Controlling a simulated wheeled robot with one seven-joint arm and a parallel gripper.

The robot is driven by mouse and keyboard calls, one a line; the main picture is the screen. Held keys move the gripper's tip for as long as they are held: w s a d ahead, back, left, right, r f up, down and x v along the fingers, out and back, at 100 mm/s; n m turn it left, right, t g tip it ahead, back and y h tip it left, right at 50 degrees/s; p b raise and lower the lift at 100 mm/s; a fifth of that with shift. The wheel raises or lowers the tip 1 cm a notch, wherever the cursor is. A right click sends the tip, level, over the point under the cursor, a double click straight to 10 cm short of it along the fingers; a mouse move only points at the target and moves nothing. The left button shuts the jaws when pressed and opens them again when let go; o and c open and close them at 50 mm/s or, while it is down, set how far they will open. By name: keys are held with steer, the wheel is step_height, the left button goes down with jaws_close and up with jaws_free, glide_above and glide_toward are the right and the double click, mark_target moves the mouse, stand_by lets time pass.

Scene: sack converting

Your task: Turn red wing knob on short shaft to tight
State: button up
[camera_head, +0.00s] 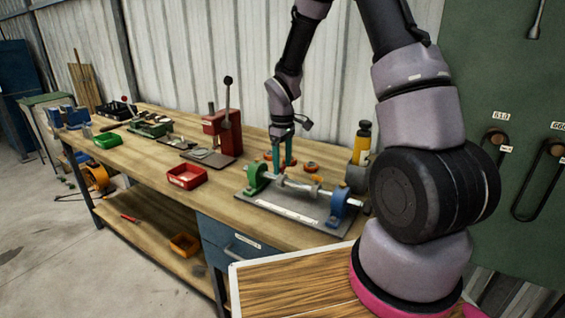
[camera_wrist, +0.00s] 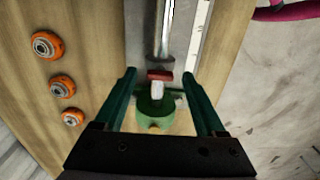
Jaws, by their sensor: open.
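The red wing knob (camera_wrist: 160,75) shows in the wrist view at the end of the bright shaft (camera_wrist: 163,32), with a pale piece just below it. A green bracket (camera_wrist: 154,121) stands below the knob. In the wrist view, my gripper (camera_wrist: 159,73) is open, its teal fingers on either side of the knob and bracket, with gaps to both; depth is unclear. In the head view, my gripper (camera_head: 282,167) is above the green bracket (camera_head: 256,177) end of the fixture.
The fixture's grey plate (camera_head: 285,207) carries a blue bracket (camera_head: 338,206) at its right end. Several orange rings (camera_wrist: 62,86) lie beside it. A red tray (camera_head: 187,177) and a red press (camera_head: 222,135) stand left on the workbench. A yellow bottle (camera_head: 361,145) is behind right.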

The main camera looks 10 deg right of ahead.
jaws_close()
steer(key=shift+m, duration=0.3)
steer(key=m, duration=0.3)
steer(key=shift+m, duration=0.3)
steer(key=m, duration=0.4)
steer(key=shift+m, duration=0.3)
steer(key=m, duration=0.4)
steer(key=shift+m, duration=2.5)
